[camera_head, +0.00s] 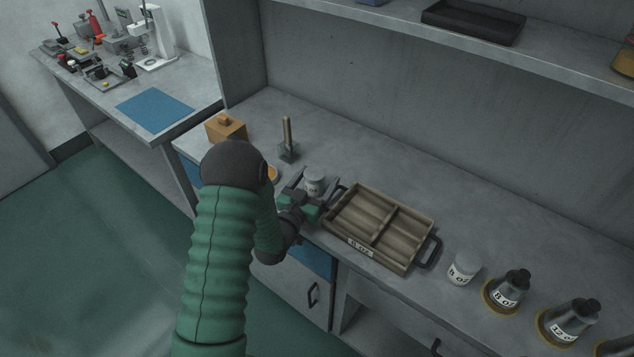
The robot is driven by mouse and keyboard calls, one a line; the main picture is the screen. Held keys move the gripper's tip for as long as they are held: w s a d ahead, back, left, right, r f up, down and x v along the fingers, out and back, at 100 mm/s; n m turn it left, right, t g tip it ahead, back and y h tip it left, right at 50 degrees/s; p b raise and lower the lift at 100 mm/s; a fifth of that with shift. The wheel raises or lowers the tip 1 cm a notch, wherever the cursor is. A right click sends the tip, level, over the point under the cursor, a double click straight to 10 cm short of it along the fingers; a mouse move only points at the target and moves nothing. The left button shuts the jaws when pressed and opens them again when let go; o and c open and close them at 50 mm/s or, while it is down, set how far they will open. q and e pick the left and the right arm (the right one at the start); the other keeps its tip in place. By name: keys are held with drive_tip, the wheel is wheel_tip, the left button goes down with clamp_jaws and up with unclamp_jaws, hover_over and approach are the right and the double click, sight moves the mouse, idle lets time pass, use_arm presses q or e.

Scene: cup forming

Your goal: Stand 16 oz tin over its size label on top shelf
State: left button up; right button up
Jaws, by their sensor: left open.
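My left gripper (315,188) is open at the counter, left of the wooden tray. A small pale grey tin (314,177) stands upright at its fingers, apparently between them; I cannot tell whether they touch it. The tin's label is partly hidden and its size cannot be read. A dark tin (575,318) that seems marked 12 oz and another marked 8 oz (510,288) stand on yellow rings at the right. The top shelf (560,62) runs across the upper right; no size label is readable on it. My right gripper is not in view.
A divided wooden tray (352,247) labelled 8 oz lies on the counter. A pale tin (463,268) stands right of it. An orange-brown box (226,128) and a wooden-handled tool (288,140) stand behind my arm. A black tray (474,20) occupies the shelf; bare shelf lies right of it.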

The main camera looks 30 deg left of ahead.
use_arm(q)
drive_tip(key=shift+w, duration=0.2)
drive_tip(key=shift+a+f, duration=0.2)
drive_tip(key=shift+a, duration=0.4)
drive_tip(key=shift+c, duration=0.5)
drive_tip(key=shift+a+f, duration=0.1)
drive_tip(key=shift+a, duration=0.2)
drive_tip(key=c, duration=0.5)
drive_tip(key=shift+d, duration=0.5)
drive_tip(key=c, duration=0.7)
drive_tip(key=shift+r, duration=0.2)
drive_tip(key=shift+c, duration=1.3)
